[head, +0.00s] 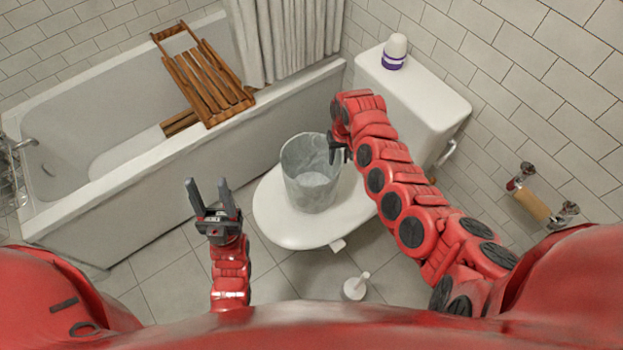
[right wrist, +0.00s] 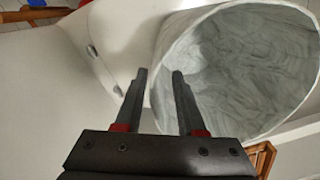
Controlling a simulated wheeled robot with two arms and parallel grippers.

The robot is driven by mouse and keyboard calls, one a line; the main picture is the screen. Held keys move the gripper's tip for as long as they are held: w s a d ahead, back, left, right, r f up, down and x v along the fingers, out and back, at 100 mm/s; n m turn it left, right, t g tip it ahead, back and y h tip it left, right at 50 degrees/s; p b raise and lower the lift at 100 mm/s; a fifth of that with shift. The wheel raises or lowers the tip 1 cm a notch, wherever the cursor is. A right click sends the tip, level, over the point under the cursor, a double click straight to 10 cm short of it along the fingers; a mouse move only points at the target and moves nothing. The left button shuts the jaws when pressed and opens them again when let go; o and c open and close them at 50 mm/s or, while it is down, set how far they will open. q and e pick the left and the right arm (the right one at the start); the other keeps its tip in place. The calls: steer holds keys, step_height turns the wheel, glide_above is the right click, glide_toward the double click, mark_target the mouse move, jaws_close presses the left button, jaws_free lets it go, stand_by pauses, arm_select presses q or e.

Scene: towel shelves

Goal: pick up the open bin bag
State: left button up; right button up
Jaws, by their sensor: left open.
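The open bin bag (head: 310,178) is a grey, wrinkled, bucket-shaped bag. It stands upright with its mouth up on the closed toilet lid (head: 280,215). My right gripper (head: 335,150) is at the bag's right rim in the head view, partly hidden by my arm. In the right wrist view its two fingers (right wrist: 160,75) are apart, and the bag's near wall and rim (right wrist: 157,75) show between them in the picture. I cannot tell whether they touch the bag. My left gripper (head: 207,190) is open and empty, left of the toilet, over the floor.
A bathtub (head: 100,220) with a wooden rack (head: 205,80) lies behind and to the left. The toilet tank (head: 425,95) carries a white and purple container (head: 395,52). A toilet brush (head: 355,287) stands on the floor. A roll holder (head: 535,203) is on the right wall.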

steer(key=f, duration=0.4)
steer(key=shift+s+d+f+b, duration=0.2)
steer(key=shift+f+b, duration=0.1)
steer(key=shift+f, duration=0.1)
jaws_close()
stand_by(1.0)
